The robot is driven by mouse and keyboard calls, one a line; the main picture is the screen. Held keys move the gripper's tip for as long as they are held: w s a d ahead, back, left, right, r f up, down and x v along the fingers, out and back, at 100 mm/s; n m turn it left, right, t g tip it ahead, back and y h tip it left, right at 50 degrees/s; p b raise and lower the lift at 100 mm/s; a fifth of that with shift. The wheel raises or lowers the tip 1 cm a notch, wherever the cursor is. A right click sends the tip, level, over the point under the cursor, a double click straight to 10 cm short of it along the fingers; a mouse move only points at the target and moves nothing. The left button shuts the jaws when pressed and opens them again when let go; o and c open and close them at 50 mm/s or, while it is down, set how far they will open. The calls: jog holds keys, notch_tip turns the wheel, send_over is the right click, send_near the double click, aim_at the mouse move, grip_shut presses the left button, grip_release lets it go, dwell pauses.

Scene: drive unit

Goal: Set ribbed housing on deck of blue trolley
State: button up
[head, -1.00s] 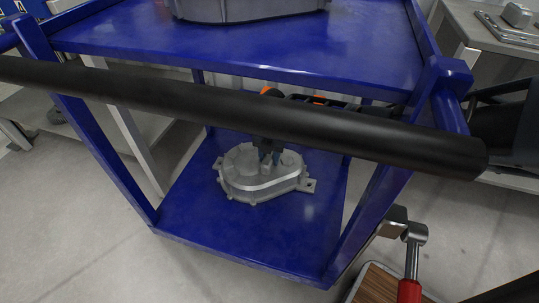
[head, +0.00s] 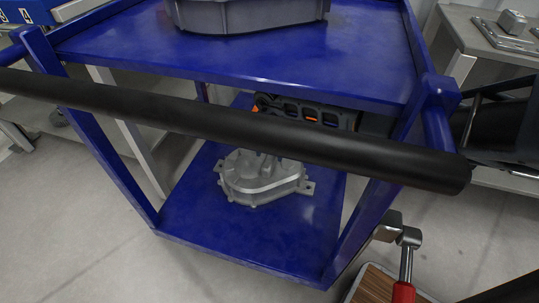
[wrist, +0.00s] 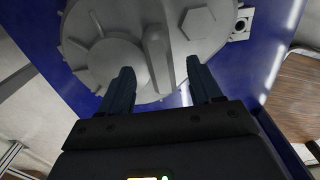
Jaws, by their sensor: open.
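The ribbed housing (head: 262,180), a grey cast part with small ribs around its rim, rests flat on the lower deck (head: 215,232) of the blue trolley. In the wrist view the housing (wrist: 105,62) fills the upper middle, with the blue deck around it. My gripper (wrist: 160,75) is open and empty, its two dark fingers spread and pointing toward the housing; no grip on it shows.
The trolley's black handle bar (head: 230,125) crosses in front of the lower deck. The upper shelf (head: 250,58) carries another grey casting (head: 245,14). Blue posts frame the sides. A red-handled tool (head: 404,275) is at the lower right. A bench (head: 485,55) stands at right.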

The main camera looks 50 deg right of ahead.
notch_tip(320, 180, up, 8)
jog(key=p, duration=0.2)
dwell(0.3)
